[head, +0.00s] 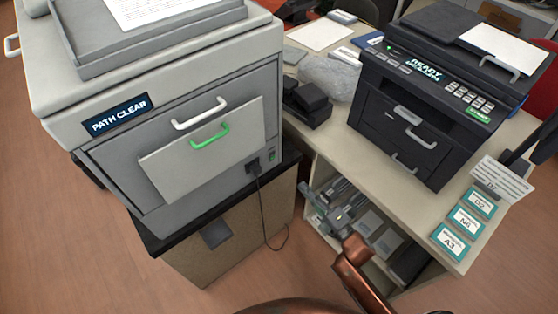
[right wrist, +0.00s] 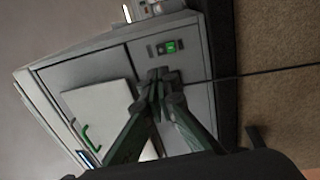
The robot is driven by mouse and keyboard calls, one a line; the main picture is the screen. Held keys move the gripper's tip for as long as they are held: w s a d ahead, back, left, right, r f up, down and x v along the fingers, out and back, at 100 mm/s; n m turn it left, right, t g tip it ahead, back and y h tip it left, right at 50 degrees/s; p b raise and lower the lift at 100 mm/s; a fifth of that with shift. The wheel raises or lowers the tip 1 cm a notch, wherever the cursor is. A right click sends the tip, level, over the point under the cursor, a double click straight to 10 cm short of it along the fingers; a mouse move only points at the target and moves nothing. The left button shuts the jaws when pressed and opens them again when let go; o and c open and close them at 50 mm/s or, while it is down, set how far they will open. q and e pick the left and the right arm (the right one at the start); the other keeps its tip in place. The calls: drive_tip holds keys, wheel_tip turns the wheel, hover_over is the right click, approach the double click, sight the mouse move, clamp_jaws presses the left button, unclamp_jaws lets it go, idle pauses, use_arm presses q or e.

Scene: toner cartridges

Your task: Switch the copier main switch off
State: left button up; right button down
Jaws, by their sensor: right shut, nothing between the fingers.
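The grey copier (head: 75,65) stands at the left in the head view, its display reading "PATH CLEAR". Its main switch (head: 272,156) is small, on the right of the front face. In the right wrist view the switch (right wrist: 171,46) is lit green. A dark plug (head: 253,166) with a cord sits beside it. My right gripper (head: 311,195) is shut and empty, to the right of and below the switch in the head view. In the right wrist view the fingertips (right wrist: 161,88) overlap the plug's area; I cannot tell whether they touch. My left gripper is not in view.
A white panel (head: 168,168) with a green handle (head: 209,136) sticks out from the copier front. The cord (head: 263,210) hangs down by the cabinet. A black printer (head: 400,130) reading "READY" stands on the desk (head: 325,140) at the right, above shelves with cartridges.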

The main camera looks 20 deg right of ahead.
sight(274, 154)
drive_tip(key=b+x, duration=0.3)
drive_tip(key=x, duration=1)
drive_tip(key=shift+f, duration=0.15)
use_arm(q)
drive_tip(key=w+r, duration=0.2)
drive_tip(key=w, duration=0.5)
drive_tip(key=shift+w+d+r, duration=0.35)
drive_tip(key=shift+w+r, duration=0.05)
use_arm(e)
drive_tip(key=shift+w+a, duration=0.2)
drive_tip(key=shift+w, duration=0.3)
